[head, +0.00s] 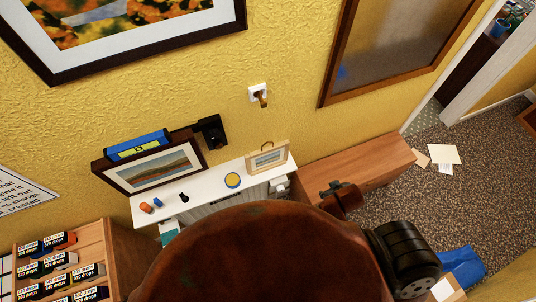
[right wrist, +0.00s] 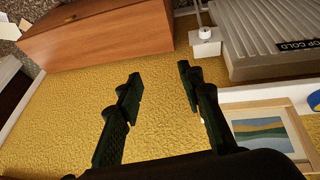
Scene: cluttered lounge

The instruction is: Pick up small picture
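The small picture (head: 267,158) has a light wood frame and a landscape, and stands near the right end of a white shelf (head: 212,187) against the yellow wall. In the right wrist view the small picture (right wrist: 262,133) is at the lower right, partly cut off. My right gripper (right wrist: 158,85) is open and empty, with the picture just outside its right finger. In the head view the right gripper (head: 334,190) is right of the shelf, partly hidden by its own arm. My left gripper is not in view.
A larger dark-framed picture (head: 155,168) leans at the shelf's left. A round yellow tin (head: 232,180) and small coloured items lie between. A wooden bench or cabinet (head: 370,165) is to the right. A large brown round shape hides the lower middle of the head view.

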